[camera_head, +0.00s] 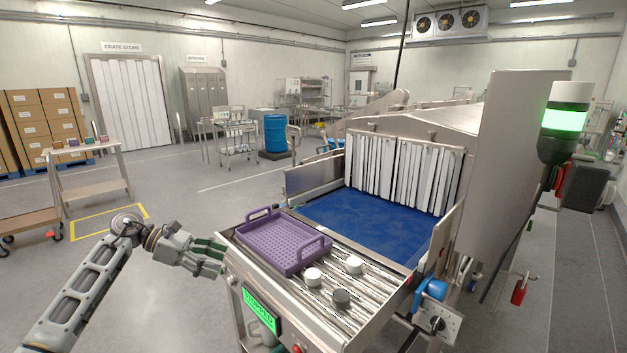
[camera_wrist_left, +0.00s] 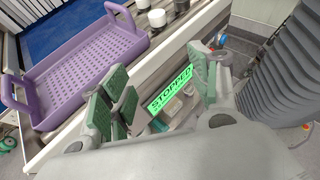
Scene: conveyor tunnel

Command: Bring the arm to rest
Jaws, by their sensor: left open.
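My left arm comes in from the left in the head view. Its left gripper (camera_head: 221,257) is open and empty, just left of the steel roller table's near left corner. In the left wrist view the fingers of the left gripper (camera_wrist_left: 158,82) stand wide apart with nothing between them. An empty purple perforated tray (camera_head: 284,244) with two handles sits on the rollers, apart from the gripper; it also shows in the left wrist view (camera_wrist_left: 85,72). My right gripper is not in view.
Two white pucks (camera_head: 354,265) and a dark grey puck (camera_head: 341,296) stand on the rollers beside the tray. A green display (camera_wrist_left: 172,88) reads STOPPED. The blue belt (camera_head: 365,222) leads to strip curtains (camera_head: 402,175). Open floor (camera_head: 165,300) lies left of the table.

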